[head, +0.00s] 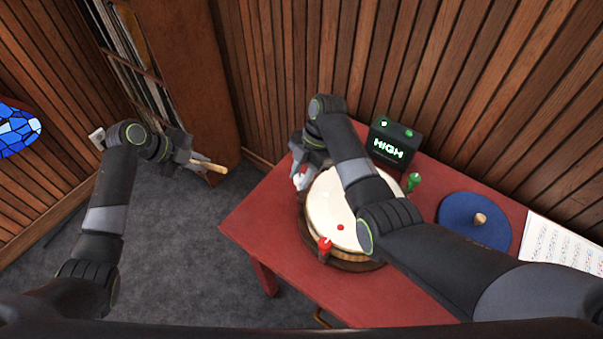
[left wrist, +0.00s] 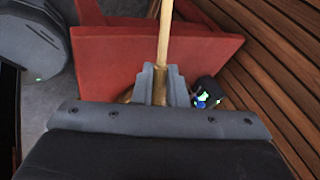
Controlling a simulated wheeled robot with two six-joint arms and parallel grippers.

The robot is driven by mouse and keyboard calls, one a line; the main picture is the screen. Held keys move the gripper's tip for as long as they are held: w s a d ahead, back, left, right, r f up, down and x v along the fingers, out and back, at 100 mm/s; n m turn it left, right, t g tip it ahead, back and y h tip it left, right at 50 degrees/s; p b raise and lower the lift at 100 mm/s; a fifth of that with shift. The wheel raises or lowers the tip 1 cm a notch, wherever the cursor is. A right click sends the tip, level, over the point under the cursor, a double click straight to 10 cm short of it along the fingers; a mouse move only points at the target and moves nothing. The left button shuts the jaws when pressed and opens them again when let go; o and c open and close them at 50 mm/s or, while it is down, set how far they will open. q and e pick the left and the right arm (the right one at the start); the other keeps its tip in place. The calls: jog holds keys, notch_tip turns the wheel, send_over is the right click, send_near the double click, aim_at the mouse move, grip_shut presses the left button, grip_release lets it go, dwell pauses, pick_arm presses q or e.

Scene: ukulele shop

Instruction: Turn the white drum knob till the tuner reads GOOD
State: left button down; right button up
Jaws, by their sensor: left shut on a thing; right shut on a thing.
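The drum (head: 333,215) lies on the red table with a pale round head; red and white dots show on it. The white knob (head: 300,181) is on its left rim, partly covered by my right gripper (head: 301,165), which is shut on it. A red knob (head: 325,246) and a green knob (head: 413,181) stand elsewhere on the rim. The tuner (head: 393,146) behind the drum reads HIGH in green. My left gripper (head: 190,160) is shut on a wooden stick (head: 209,166), off the table's left side. The stick (left wrist: 164,40) also shows in the left wrist view.
The red table (head: 255,215) has bare room left of the drum. A round blue pad (head: 455,222) with a wooden peg-like piece (head: 480,218) and a printed sheet (head: 562,248) lie to the right. A shelf (head: 185,60) and slatted walls stand behind. My right arm crosses over the drum.

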jog(key=o, duration=1)
jog(key=shift+c, duration=0.2)
jog(key=shift+r, duration=0.1)
pick_arm(q)
jog(key=shift+f+b, duration=0.45)
jog(key=shift+r+p, duration=0.65)
jog(key=shift+r, duration=0.05)
jog(key=shift+r+p, duration=0.5)
pick_arm(e)
jog(key=v, duration=1.2)
jog(key=shift+w, duration=0.1)
jog(key=shift+a, duration=0.15)
